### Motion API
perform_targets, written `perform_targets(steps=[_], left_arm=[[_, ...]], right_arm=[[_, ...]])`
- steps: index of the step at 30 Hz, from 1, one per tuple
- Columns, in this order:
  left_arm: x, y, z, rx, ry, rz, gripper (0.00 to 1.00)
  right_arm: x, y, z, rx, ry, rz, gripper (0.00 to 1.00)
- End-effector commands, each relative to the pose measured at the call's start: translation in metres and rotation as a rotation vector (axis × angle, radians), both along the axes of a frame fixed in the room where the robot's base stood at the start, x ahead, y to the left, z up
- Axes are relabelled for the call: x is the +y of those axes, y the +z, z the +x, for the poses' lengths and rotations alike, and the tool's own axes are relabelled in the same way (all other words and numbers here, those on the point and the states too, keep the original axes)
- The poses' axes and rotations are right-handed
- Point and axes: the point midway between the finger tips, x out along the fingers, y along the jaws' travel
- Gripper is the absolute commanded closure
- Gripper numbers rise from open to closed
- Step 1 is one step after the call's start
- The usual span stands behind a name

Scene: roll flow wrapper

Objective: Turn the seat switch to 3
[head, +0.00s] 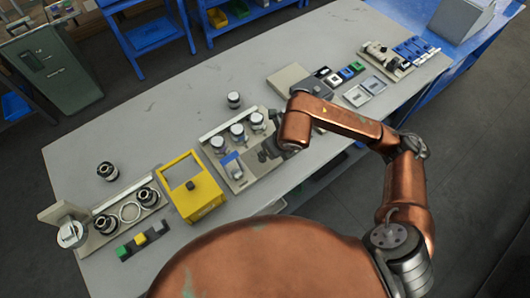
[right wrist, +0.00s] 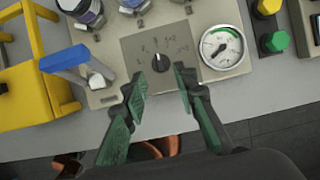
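The seat switch appears to be the small black rotary knob (right wrist: 161,62) on a dark grey square plate (right wrist: 150,42) in the right wrist view. Faint marks ring the knob; they are too small to read surely, and its pointer direction is unclear. My right gripper (right wrist: 162,80) is open, its two green-padded fingers apart, with the knob between and just beyond the tips. I see no contact. In the head view my right gripper (head: 267,151) is over the beige panel (head: 238,180), and the arm and gripper hide the knob. My left gripper is not in view.
A round gauge (right wrist: 221,47) sits right of the plate. A blue-handled lever (right wrist: 64,58) stands to its left, with metal-topped cylinders (head: 237,132) behind. A yellow box (head: 193,187) is left of the panel. Green and yellow buttons (right wrist: 274,42) are farther right.

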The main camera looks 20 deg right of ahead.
Motion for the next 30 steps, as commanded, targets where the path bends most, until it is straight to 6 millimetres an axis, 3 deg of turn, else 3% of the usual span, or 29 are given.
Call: perform_targets(steps=[3,9,30], left_arm=[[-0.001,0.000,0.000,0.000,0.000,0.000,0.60],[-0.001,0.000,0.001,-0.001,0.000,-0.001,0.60],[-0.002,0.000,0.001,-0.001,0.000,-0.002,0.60]], right_arm=[[-0.004,0.022,-0.007,-0.004,0.001,-0.002,0.73],[-0.007,0.041,-0.014,-0.003,0.000,-0.001,0.73],[-0.007,0.045,-0.017,0.000,0.000,-0.001,0.73]])
